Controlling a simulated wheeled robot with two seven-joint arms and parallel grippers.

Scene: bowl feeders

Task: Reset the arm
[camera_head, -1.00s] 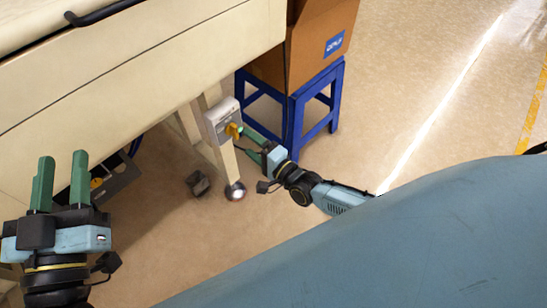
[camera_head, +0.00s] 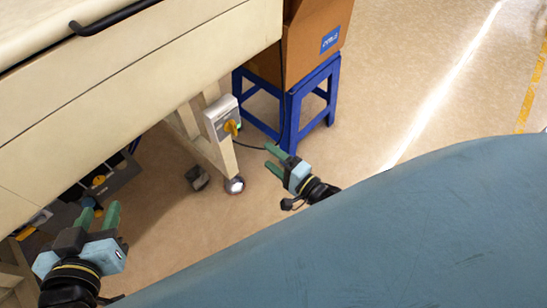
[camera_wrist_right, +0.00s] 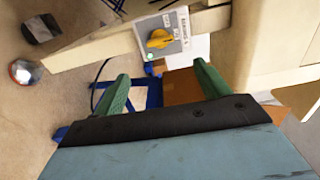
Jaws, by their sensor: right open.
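My right gripper (camera_head: 274,159) is open and empty, in the middle of the head view, apart from the switch box. Its two green fingers also show spread in the right wrist view (camera_wrist_right: 160,85), with nothing between them. The grey switch box (camera_head: 221,118) with a yellow knob (camera_head: 231,127) is fixed to the machine's leg, up and left of that gripper; the box shows ahead of the fingers in the wrist view (camera_wrist_right: 163,32). My left gripper (camera_head: 98,216) is at the lower left of the head view, its two green fingers apart and nothing seen between them.
A cream machine cabinet (camera_head: 150,75) with a black handle fills the upper left. A blue stool (camera_head: 293,110) bears a cardboard box (camera_head: 312,40). The floor to the right is clear.

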